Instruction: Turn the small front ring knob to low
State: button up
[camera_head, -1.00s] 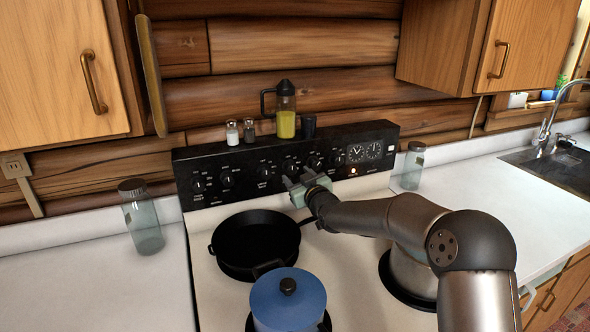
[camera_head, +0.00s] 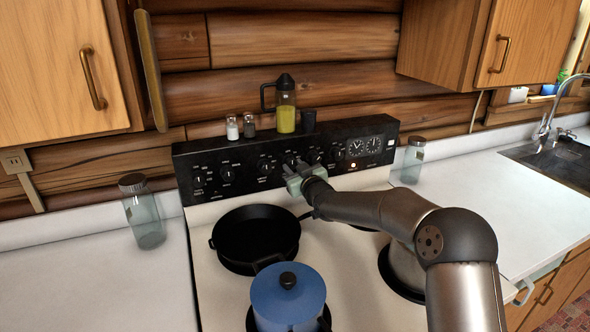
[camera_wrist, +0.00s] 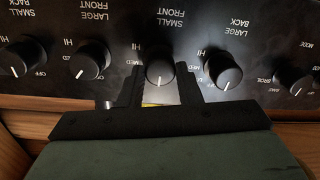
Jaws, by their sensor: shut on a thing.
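The small front knob (camera_wrist: 160,72) is a round black knob in the middle of the wrist view, under upside-down "SMALL FRONT" lettering. Its white pointer line points straight down in that picture. My gripper (camera_wrist: 159,78) has one finger on each side of this knob and is shut on it. In the head view, my gripper (camera_head: 296,172) is up against the black control panel (camera_head: 235,155), and its fingers largely hide the knob. The word "HI" shows to the left of the knob in the wrist view.
In the wrist view, a large front knob (camera_wrist: 92,60) and a large back knob (camera_wrist: 222,70) flank the gripper. A black pan (camera_head: 255,240) and a blue pot (camera_head: 288,300) stand on the stove below. Shakers and a bottle (camera_head: 286,120) sit on the panel top.

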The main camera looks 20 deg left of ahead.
jog(key=shift+f+b, duration=0.1)
jog(key=shift+b, duration=0.2)
jog(key=m+b, duration=0.3)
jog(key=b, duration=0.1)
jog(key=shift+f+m, duration=0.15)
jog(key=shift+m, duration=0.25)
jog(key=shift+m+b, duration=1.85)
jog(key=shift+m, duration=0.05)
jog(key=shift+r, duration=0.25)
jog(key=o, duration=1)
jog(key=b+v, duration=0.1)
jog(key=v, duration=0.7)
jog(key=b+v, duration=0.1)
jog(key=v, duration=0.8)
jog(key=shift+s+d+f+b, duration=0.1)
jog(key=shift+s+f+b, duration=0.15)
jog(key=shift+b, duration=0.15)
